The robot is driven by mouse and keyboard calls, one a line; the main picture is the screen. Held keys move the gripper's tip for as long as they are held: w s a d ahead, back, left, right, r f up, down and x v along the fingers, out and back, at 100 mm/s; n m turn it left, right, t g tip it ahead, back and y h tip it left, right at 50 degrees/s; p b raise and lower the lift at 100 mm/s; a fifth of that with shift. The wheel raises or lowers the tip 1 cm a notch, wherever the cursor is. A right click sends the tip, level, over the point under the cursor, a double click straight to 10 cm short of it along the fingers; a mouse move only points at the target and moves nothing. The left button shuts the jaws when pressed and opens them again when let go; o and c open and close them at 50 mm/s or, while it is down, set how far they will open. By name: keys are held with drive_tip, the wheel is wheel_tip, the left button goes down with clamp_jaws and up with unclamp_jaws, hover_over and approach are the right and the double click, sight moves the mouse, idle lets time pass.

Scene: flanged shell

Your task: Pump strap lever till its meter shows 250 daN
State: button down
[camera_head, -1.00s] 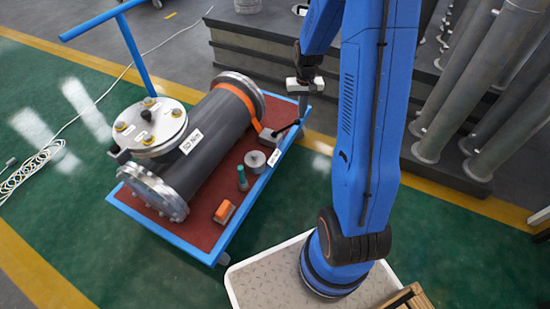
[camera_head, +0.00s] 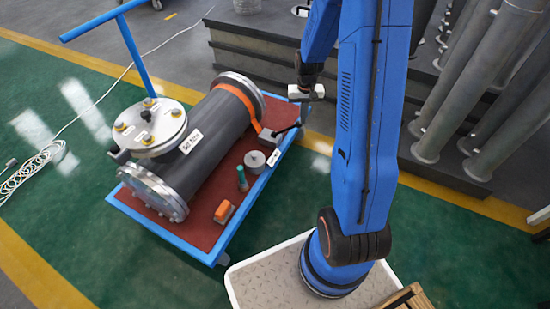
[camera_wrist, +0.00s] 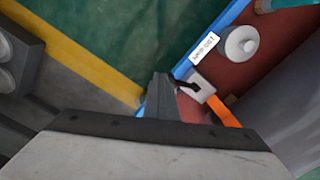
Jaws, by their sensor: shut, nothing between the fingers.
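An orange strap (camera_head: 238,96) wraps around the dark grey flanged shell (camera_head: 215,118) on the cart. At its lower end is a small grey ratchet (camera_head: 268,137) with a dark lever pointing right. In the wrist view the ratchet (camera_wrist: 201,88) and its dark lever (camera_wrist: 186,84) lie just right of my fingertips. My gripper (camera_head: 304,108) is shut and empty, beyond the cart's right edge near the lever's end; its fingers also show in the wrist view (camera_wrist: 160,92). I cannot tell whether they touch the lever. A white tag (camera_head: 273,157) sits beside the ratchet; its text is unreadable.
The blue-edged cart (camera_head: 238,222) has a red deck. On it stand a grey round piece (camera_head: 255,161), a green-topped bottle (camera_head: 242,178) and an orange block (camera_head: 224,211). Dark steps and grey pipes (camera_head: 485,80) stand to the right.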

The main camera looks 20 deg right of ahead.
wheel_tip(320, 180, down, 4)
drive_tip(key=shift+w, duration=0.15)
drive_tip(key=shift+a, duration=0.15)
wheel_tip(320, 180, up, 9)
drive_tip(key=s+d, duration=0.1)
drive_tip(key=shift+r, duration=0.2)
idle(1.7)
idle(1.0)
drive_tip(key=shift+w+a+f, duration=0.25)
drive_tip(key=shift+w+f, duration=0.05)
drive_tip(key=shift+f, duration=0.25)
drive_tip(key=shift+w+a+f, duration=0.25)
drive_tip(key=shift+w+f, duration=0.05)
drive_tip(key=shift+f, duration=0.2)
drive_tip(key=shift+w+a+f, duration=0.25)
drive_tip(key=shift+w+f, duration=0.05)
drive_tip(key=shift+f, duration=0.25)
